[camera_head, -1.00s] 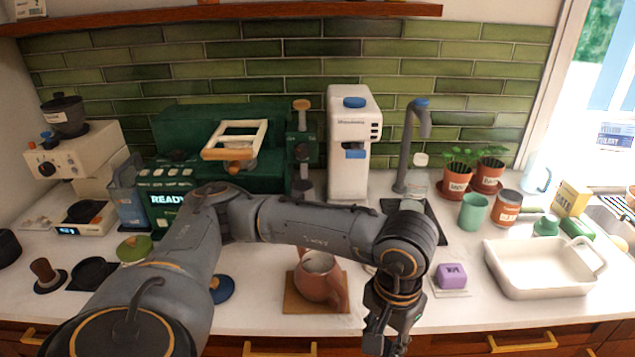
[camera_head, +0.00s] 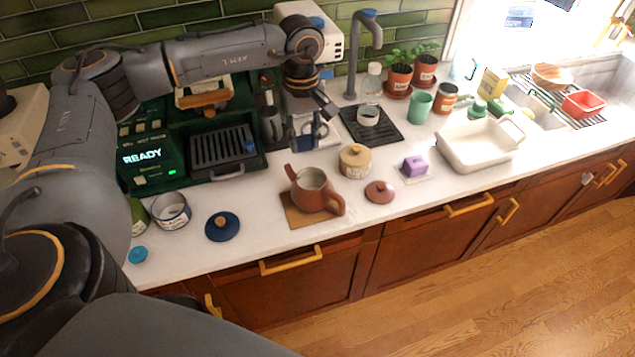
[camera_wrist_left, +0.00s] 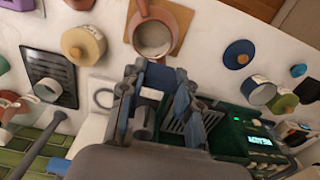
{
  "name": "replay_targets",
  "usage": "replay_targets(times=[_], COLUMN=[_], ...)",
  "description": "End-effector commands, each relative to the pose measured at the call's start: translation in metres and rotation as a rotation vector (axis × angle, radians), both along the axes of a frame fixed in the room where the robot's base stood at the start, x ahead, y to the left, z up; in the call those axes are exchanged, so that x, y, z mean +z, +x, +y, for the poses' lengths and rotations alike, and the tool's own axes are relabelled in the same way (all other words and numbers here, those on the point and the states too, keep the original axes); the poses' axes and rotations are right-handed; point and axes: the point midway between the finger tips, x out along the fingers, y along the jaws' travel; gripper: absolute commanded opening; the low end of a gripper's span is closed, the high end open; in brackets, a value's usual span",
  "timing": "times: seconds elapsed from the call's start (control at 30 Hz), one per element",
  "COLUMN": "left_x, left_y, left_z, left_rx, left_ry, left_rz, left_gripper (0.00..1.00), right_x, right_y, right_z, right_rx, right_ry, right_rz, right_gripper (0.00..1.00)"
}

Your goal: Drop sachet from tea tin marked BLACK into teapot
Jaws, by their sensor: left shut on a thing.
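The brown teapot (camera_head: 314,197) stands open on a brown mat, and it also shows at the top of the left wrist view (camera_wrist_left: 153,38). Its reddish lid (camera_head: 380,191) lies to its right. My left gripper (camera_head: 310,137) hangs over the back of the counter, behind and above the teapot. My right gripper is not in view.
A tan lidded tin (camera_head: 355,162) and a purple block (camera_head: 415,165) stand right of the teapot. The green coffee machine (camera_head: 145,155) and white dispenser (camera_head: 335,40) stand behind. A white baking dish (camera_head: 480,143) is further right. The counter in front of the teapot is narrow.

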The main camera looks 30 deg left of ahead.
Motion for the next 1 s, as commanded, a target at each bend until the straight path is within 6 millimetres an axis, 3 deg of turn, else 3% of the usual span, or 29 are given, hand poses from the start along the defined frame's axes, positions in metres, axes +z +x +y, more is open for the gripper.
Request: replay_targets(times=[0.33,0.5,0.87,0.9,1.0], left_x=[-0.035,-0.054,-0.059,-0.059,-0.059], left_y=[-0.001,-0.001,0.0,-0.001,-0.001], left_z=[0.001,0.001,0.0,0.0,0.0], left_rx=[0.001,0.001,0.0,0.0,0.0], left_ry=[0.001,0.001,0.0,0.0,-0.001], left_rz=[0.002,0.002,0.0,0.0,0.001], left_gripper=[0.2,0.2,0.2,0.37,0.57], right_x=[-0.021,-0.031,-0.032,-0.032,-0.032], right_y=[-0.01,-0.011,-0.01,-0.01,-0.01], right_z=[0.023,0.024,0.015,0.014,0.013], right_rx=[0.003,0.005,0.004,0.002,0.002], right_ry=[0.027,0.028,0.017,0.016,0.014], right_rz=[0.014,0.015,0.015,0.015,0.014], right_gripper=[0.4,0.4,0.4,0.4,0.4])
